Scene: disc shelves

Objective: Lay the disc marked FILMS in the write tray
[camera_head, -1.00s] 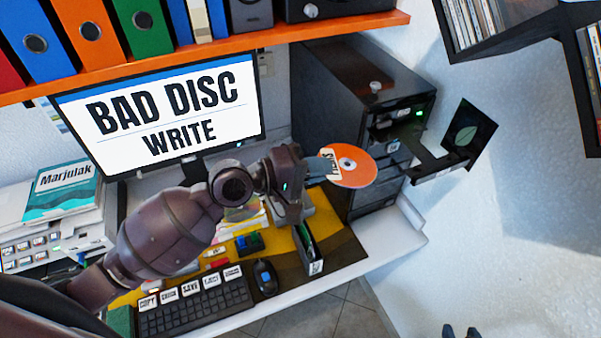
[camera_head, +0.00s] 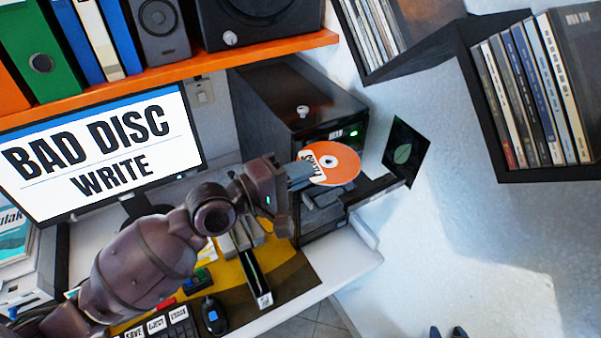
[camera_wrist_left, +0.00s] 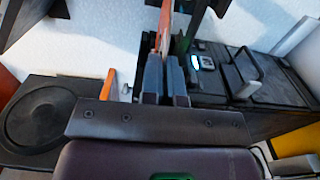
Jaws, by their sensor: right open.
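The orange disc (camera_head: 345,172) has a white label whose lettering looks like FILMS. My left gripper (camera_head: 302,174) is shut on its left edge and holds it in the air in front of the black computer tower (camera_head: 300,95). In the left wrist view the disc (camera_wrist_left: 163,30) shows nearly edge-on between the two fingers (camera_wrist_left: 165,75). An extended dark tray (camera_head: 375,190) sticks out to the right from the tower's front, below the disc. I cannot read which tray it is. My right gripper (camera_head: 448,332) is open; only its tips show at the bottom edge.
The monitor (camera_head: 100,150) reads BAD DISC, WRITE. An orange shelf (camera_head: 170,75) and a dark disc shelf (camera_head: 530,175) hang above. A mouse (camera_head: 213,315) sits on the desk.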

